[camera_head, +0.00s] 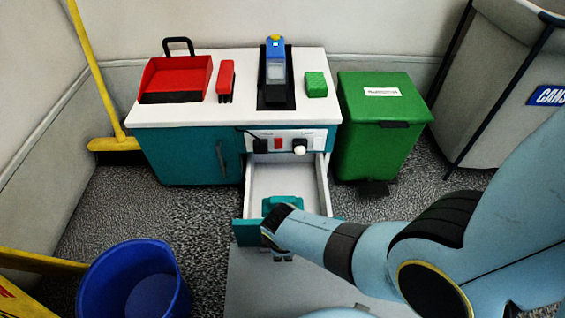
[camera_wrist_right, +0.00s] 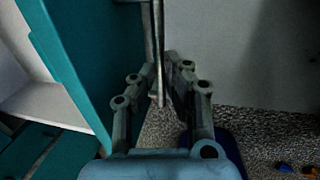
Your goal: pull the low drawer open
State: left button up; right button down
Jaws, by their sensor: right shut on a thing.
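The low drawer (camera_head: 285,172) of the teal cabinet (camera_head: 188,158) is pulled well out, and its pale, bare inside shows from above. Its teal front (camera_head: 247,232) is partly hidden by my right wrist. My right gripper (camera_head: 282,257) is at the outside of this front, mostly hidden in the head view. In the right wrist view, my right gripper (camera_wrist_right: 160,95) is shut on the drawer's thin metal handle (camera_wrist_right: 155,40), with the teal drawer front (camera_wrist_right: 72,65) beside it. My left gripper is not in view.
A green pedal bin (camera_head: 380,140) stands right of the cabinet. A blue bucket (camera_head: 135,280) stands at the front left, and a yellow broom (camera_head: 100,75) leans at the left wall. The white top (camera_head: 235,115) carries a red dustpan (camera_head: 177,77). Speckled floor left of the drawer is clear.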

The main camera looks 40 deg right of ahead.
jog(key=c, duration=1.4)
grip_release()
jog(key=r, duration=0.2)
jog(key=s+r, duration=0.1)
jog(key=r, duration=0.2)
jog(key=a+r, duration=0.1)
jog(key=r, duration=0.1)
jog(key=shift+s+r, duration=0.15)
jog(key=shift+r, duration=0.05)
jog(key=shift+d, duration=0.1)
